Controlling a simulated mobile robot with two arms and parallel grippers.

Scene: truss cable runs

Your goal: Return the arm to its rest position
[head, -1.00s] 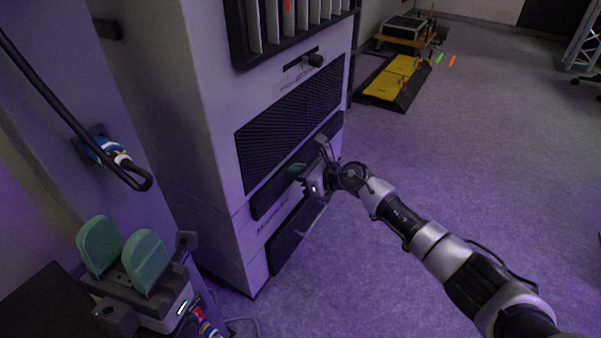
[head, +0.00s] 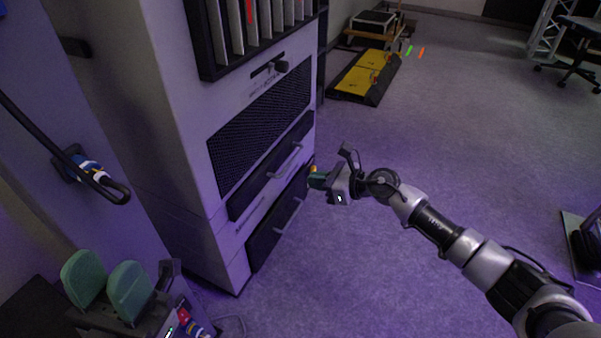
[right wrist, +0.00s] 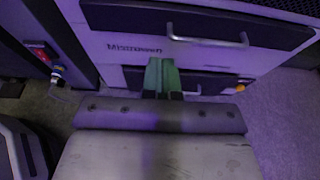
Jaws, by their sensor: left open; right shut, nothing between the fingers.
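My right arm reaches in from the right side of the head view. Its gripper (head: 318,180) is just right of the cabinet's drawer fronts, with its green fingers together and nothing held. In the right wrist view the shut fingers (right wrist: 162,76) point at the drawers, in front of the lower one. My left gripper (head: 107,287) is at the lower left of the head view, its two green fingers apart and empty.
The tall grey cabinet (head: 150,110) has an upper drawer (head: 262,172) and a lower drawer (head: 268,232), both with bar handles and looking closed. Yellow-topped ramps (head: 362,75) lie beyond. The floor (head: 450,130) around my right arm is largely clear.

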